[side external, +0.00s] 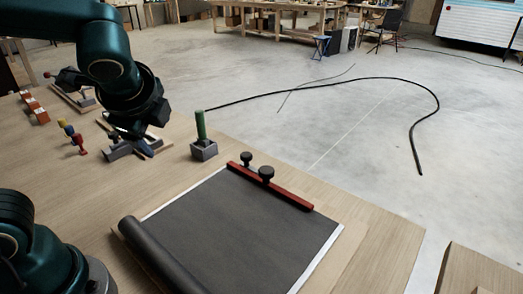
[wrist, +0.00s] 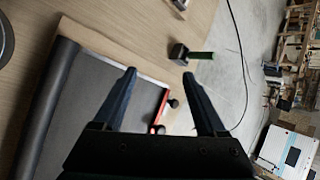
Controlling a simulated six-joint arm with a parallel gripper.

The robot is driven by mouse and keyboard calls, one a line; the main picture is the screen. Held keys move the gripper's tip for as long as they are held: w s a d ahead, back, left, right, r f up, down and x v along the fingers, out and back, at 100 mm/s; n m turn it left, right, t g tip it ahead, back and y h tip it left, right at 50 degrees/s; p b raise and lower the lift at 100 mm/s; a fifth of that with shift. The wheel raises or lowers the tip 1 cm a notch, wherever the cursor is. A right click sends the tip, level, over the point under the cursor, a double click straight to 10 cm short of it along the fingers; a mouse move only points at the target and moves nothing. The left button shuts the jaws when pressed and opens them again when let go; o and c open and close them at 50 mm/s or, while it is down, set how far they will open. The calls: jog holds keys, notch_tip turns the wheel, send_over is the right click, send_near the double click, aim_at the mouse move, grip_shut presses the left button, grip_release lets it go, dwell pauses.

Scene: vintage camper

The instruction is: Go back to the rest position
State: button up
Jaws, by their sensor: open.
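My gripper (wrist: 158,74) shows in the wrist view with its two dark fingers spread apart and nothing between them. In the side external view my gripper (side external: 128,134) hangs over the left part of the wooden table, above or in front of a grey tool or fixture (side external: 118,151); the arm hides part of it, and I cannot tell whether they touch.
A green peg (side external: 201,125) stands upright in a grey block (side external: 204,151). A partly rolled dark mat (side external: 235,225) with a red bar (side external: 270,187) and black knobs lies in front. Small coloured pieces (side external: 72,137) stand at left. The table's right front is bare.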

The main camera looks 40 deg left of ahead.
jog(key=s+d+f+n+h, duration=0.2)
jog(key=s+d+n+h, duration=0.4)
jog(key=n, duration=0.6)
jog(key=shift+s+d+f+n+t, duration=0.3)
jog(key=shift+s+d+t, duration=0.1)
jog(key=shift+s+d, duration=0.6)
jog(key=shift+a, duration=0.1)
